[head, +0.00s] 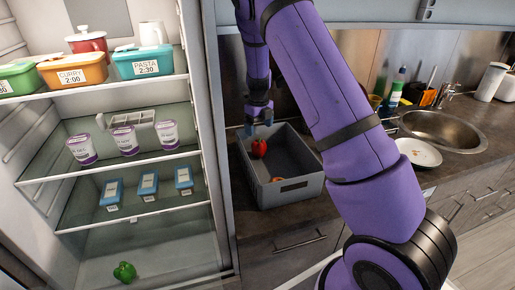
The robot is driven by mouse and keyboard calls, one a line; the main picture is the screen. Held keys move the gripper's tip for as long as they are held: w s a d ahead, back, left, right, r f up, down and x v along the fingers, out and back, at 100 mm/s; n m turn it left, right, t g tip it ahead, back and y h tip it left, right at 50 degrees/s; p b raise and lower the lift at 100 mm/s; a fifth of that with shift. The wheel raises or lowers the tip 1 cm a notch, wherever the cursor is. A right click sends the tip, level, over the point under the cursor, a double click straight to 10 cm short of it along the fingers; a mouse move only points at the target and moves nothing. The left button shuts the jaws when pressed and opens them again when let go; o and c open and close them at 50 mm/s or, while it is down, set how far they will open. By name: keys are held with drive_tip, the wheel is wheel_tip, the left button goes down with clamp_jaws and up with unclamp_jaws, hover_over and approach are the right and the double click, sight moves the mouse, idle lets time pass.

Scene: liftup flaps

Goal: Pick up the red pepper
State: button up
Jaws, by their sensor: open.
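The red pepper (259,148) is inside the grey crate (293,193) on the dark counter, near the crate's back left corner. My gripper (262,131) is just above the pepper, at the end of my purple arm, pointing down. It is open. The fingers are small and dark here, and I cannot tell whether they touch the pepper or reach around it. An orange-red thing (277,179) lies low in the crate near its front wall, mostly hidden.
The open fridge on the left holds labelled boxes such as the pasta box (143,61), cups (123,140), blue packs (149,183) and a green pepper (125,271). A plate (419,153) and a sink (440,128) are at the right. The crate's walls surround the pepper.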

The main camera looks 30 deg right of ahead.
sight(259, 141)
wheel_tip(259, 141, down, 10)
drive_tip(key=shift+f, duration=0.1)
drive_tip(key=c, duration=1.1)
